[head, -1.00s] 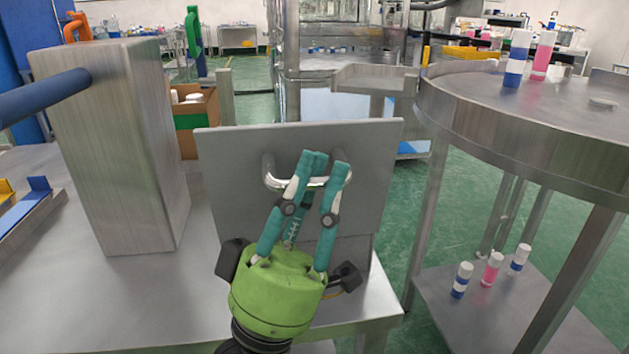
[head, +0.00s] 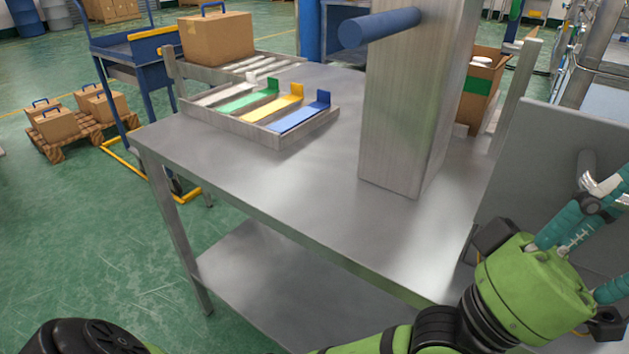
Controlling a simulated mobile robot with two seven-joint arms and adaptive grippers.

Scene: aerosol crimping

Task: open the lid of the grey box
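My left gripper (head: 598,235), green with teal fingers, is in front of the panel. One finger reaches up to the handle and seems to touch it. The other fingertips are outside the picture, so its grip cannot be judged. My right gripper is not in view.
A tall metal block (head: 410,110) with a blue rod (head: 380,27) stands on the metal table (head: 290,190). A tray (head: 285,140) with coloured strips lies left of it. A cardboard box (head: 215,38) is behind. A bin (head: 482,85) stands beyond the block. The table's front left is clear.

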